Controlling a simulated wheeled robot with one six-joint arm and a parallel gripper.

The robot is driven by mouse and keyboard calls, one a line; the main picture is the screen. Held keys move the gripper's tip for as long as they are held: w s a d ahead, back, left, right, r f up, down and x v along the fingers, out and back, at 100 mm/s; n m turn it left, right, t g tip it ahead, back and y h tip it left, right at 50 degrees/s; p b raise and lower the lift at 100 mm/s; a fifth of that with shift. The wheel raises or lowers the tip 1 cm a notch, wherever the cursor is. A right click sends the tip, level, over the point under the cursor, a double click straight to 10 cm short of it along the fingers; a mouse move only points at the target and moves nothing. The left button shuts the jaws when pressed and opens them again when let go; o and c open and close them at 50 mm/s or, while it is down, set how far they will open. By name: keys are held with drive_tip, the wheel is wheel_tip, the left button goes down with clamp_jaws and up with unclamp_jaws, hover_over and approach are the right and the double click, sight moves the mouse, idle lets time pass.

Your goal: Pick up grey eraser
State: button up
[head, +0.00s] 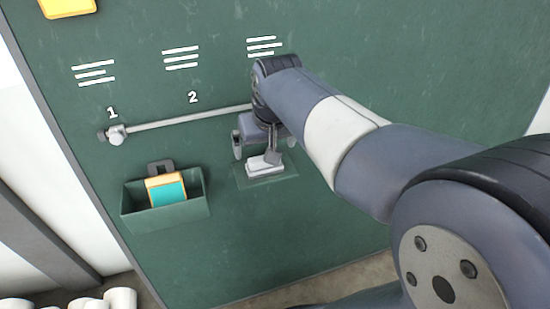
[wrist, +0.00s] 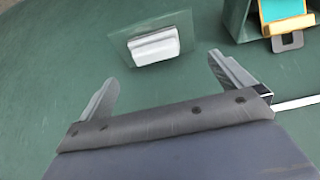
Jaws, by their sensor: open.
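The grey eraser (wrist: 155,48) is a pale block on a small green plate (wrist: 118,47) on the green panel. In the wrist view it lies ahead of my gripper (wrist: 160,78), between the lines of the two fingers and clear of them. My gripper's fingers are spread wide with nothing between them. In the head view the eraser (head: 259,168) shows just below my gripper (head: 262,150), partly hidden by a finger.
A green box (head: 140,213) left of the eraser holds a yellow and teal item (head: 166,190). A lever rod (head: 185,119) crosses the panel above, with marks 1 and 2 over it. The panel below is clear.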

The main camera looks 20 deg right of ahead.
drive_tip(key=x, duration=0.2)
drive_tip(key=b+x, duration=0.1)
drive_tip(key=x, duration=0.1)
drive_tip(key=w+d+x, duration=0.1)
drive_tip(key=x, duration=0.1)
drive_tip(key=shift+b, duration=0.35)
drive_tip(key=b+x, duration=0.1)
drive_tip(key=x, duration=0.4)
drive_tip(key=shift+w+d+f+b, duration=0.2)
drive_tip(key=shift+w+b, duration=0.15)
drive_tip(key=shift+w, duration=0.15)
drive_tip(key=c, duration=0.8)
drive_tip(key=shift+r, duration=0.1)
wheel_tip(320, 180, up, 10)
drive_tip(key=p, duration=0.3)
